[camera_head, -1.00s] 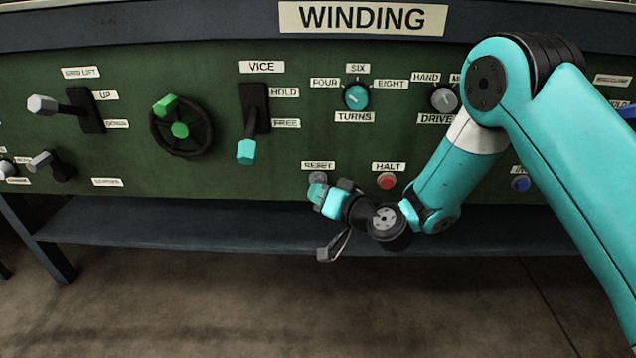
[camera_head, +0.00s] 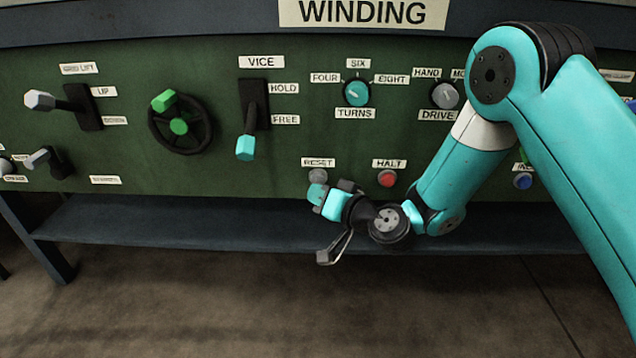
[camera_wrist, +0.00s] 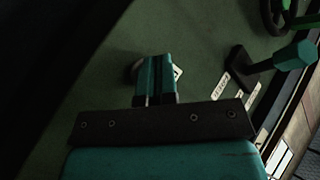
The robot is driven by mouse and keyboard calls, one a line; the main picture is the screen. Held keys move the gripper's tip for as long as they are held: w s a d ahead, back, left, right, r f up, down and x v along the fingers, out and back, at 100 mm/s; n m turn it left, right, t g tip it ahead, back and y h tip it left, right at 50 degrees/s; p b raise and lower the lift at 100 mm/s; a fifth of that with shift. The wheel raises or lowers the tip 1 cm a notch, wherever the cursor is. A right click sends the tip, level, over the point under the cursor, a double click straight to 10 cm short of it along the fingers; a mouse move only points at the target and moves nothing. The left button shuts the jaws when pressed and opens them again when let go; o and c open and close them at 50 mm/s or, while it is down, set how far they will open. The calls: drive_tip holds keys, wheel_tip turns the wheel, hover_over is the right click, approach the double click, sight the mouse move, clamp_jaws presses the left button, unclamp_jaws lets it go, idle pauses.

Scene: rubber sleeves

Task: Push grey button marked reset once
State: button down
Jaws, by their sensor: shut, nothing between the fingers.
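The grey button (camera_head: 318,176) sits on the green panel under the white RESET label (camera_head: 318,162). My gripper (camera_head: 317,193) is shut and empty. In the head view its teal fingertips are just below the button and overlap its lower edge. In the wrist view the closed fingers (camera_wrist: 155,78) point at the panel, with a grey round edge, likely the button (camera_wrist: 133,70), showing beside their left side. Most of the button is hidden there. I cannot tell whether the fingertips touch it.
A red HALT button (camera_head: 387,179) is to the right of the grey one. A lever with a teal handle (camera_head: 246,147) is up and left, and a teal knob (camera_head: 357,92) is above. A dark shelf beam (camera_head: 200,220) runs below the panel.

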drive_tip(key=s+b, duration=0.4)
drive_tip(key=s, duration=0.1)
idle(0.4)
idle(0.4)
